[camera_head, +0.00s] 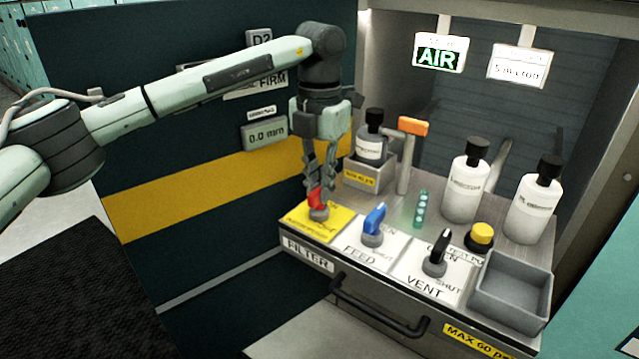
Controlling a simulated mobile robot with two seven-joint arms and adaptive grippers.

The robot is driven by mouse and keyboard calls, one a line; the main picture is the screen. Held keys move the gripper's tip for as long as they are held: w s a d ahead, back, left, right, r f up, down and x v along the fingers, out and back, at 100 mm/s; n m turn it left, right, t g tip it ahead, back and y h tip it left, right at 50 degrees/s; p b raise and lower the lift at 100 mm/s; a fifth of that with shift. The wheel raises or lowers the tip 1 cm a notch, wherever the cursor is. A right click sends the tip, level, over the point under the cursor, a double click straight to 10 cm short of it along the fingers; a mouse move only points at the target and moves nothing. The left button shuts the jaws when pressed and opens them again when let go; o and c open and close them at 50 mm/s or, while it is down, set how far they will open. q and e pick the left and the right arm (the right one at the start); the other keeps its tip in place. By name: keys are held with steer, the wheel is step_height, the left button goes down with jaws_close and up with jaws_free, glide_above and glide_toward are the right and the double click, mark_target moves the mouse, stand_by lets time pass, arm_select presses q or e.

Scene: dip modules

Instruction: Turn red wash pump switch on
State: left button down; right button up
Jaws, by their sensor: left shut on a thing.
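A red switch handle (315,198) stands on a grey round base on a yellow plate (335,226) at the left end of the bench top. The plate's lettering is too small to read. My left gripper (318,188) points down from above and is shut on the red handle. The fingers hide part of the handle, so I cannot tell its exact angle. My right gripper does not show.
To the right are a blue FEED handle (374,218), a black VENT handle (437,250), a yellow button (481,236) and a grey tray (512,290). Behind stand an orange-topped post (408,150) and white bottles (466,185). A drawer handle (380,305) sticks out in front.

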mark_target(319, 189)
arm_select(q)
steer(key=c, duration=1.5)
jaws_free()
steer(key=shift+c, duration=0.2)
step_height(319, 189, up, 12)
